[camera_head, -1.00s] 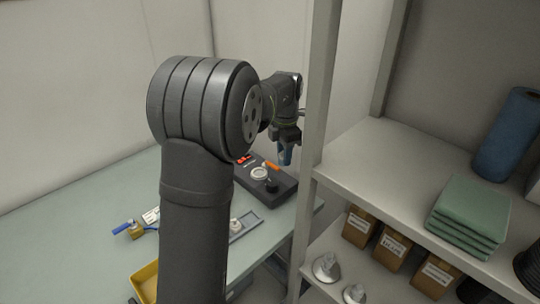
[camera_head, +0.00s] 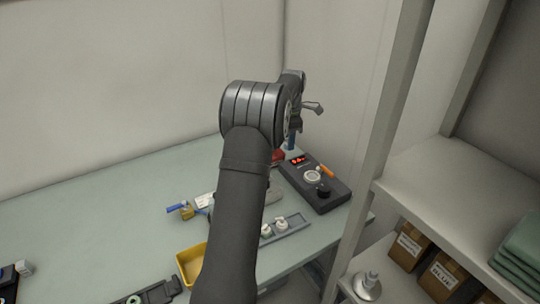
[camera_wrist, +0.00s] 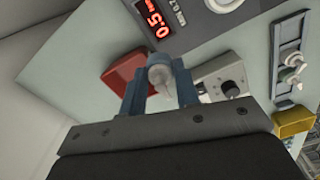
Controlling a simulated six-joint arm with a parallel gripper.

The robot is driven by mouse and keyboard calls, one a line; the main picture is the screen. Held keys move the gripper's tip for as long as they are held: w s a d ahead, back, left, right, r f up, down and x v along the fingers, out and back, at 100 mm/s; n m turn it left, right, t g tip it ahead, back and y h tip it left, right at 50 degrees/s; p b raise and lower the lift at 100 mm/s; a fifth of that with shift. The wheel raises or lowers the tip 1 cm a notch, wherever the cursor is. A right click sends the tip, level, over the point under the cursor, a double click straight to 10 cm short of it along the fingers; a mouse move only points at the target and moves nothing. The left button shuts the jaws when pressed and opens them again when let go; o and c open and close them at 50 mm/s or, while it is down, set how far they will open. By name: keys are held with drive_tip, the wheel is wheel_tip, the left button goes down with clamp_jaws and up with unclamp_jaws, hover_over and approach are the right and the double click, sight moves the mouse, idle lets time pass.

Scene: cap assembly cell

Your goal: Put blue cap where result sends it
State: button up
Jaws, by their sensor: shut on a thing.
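My gripper (camera_head: 291,143) is raised above the bench's far right, beside the black tester. In the wrist view, its two blue-grey fingers (camera_wrist: 160,92) are shut on a pale grey, pointed cap-like part (camera_wrist: 160,70); I see no clear blue on it. In the wrist view the display (camera_wrist: 152,18) reads about 0.5. A carton marked BLUE (camera_head: 442,275) stands on the lower shelf.
A grey tray with pale caps (camera_head: 280,223) and a yellow bin (camera_head: 190,264) lie in front of the tester. A red box (camera_wrist: 122,72) and a grey box with a knob (camera_wrist: 222,78) are near the gripper. A shelf post (camera_head: 400,90) rises at right.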

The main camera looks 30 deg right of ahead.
drive_tip(key=w+a+f, duration=0.1)
drive_tip(key=w, duration=0.1)
drive_tip(key=w+a+f, duration=0.1)
drive_tip(key=w+f, duration=0.1)
drive_tip(key=w, duration=0.1)
drive_tip(key=w+a+f, duration=0.1)
drive_tip(key=w+f, duration=0.1)
drive_tip(key=shift+w+f, duration=0.1)
drive_tip(key=shift+w, duration=0.3)
drive_tip(key=shift+f, duration=1.95)
drive_tip(key=shift+f, duration=0.1)
drive_tip(key=shift+f, duration=0.25)
drive_tip(key=o, duration=0.7)
drive_tip(key=shift+c, duration=0.2)
wheel_tip(320, 180, up, 13)
drive_tip(key=shift+f, duration=0.15)
